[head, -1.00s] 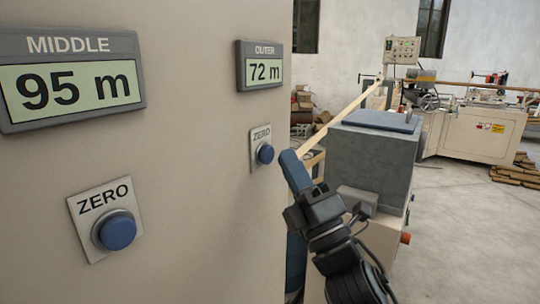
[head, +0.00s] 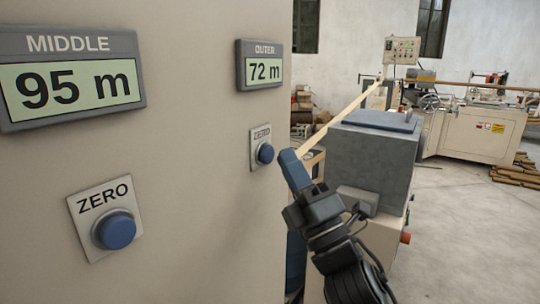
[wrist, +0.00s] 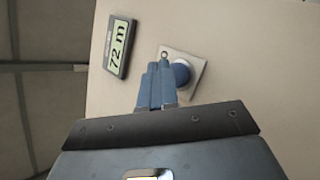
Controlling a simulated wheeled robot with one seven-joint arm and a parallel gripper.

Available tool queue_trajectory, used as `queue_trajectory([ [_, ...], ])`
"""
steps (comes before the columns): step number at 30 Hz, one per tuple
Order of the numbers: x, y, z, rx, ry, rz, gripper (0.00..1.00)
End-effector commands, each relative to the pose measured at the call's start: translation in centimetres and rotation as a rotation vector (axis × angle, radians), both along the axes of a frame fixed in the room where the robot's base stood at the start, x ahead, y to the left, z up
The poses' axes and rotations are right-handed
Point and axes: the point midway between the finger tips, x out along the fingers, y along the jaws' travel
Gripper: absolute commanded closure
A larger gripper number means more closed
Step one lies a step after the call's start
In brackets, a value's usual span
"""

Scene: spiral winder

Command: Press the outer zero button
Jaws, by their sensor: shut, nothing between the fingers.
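The outer zero button (head: 265,153) is a round blue button on a small plate marked ZERO, below the OUTER display (head: 259,65), which reads 72 m. My gripper (head: 286,157) is shut and empty, its blue fingertips just right of the button in the head view. In the wrist view the shut fingers (wrist: 158,68) point at the panel and overlap the left side of the button (wrist: 181,74). I cannot tell whether the tips touch it. The outer display (wrist: 118,46) is also in the wrist view, turned sideways.
The MIDDLE display (head: 70,80) reads 95 m, with its own blue zero button (head: 116,231) below, on the same beige panel (head: 190,130). A grey box-shaped machine part (head: 370,160) stands right of my gripper. Other machines (head: 470,130) are farther back.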

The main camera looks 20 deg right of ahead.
Motion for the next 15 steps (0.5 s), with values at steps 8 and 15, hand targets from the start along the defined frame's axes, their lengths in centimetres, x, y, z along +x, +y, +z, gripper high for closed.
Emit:
queue_trajectory([
  [8, 0.57, 0.45, -0.03, -0.001, 0.0, 0.001, 1.0],
  [15, 0.56, 0.44, 0.0, 0.0, 0.0, 0.0, 1.0],
])
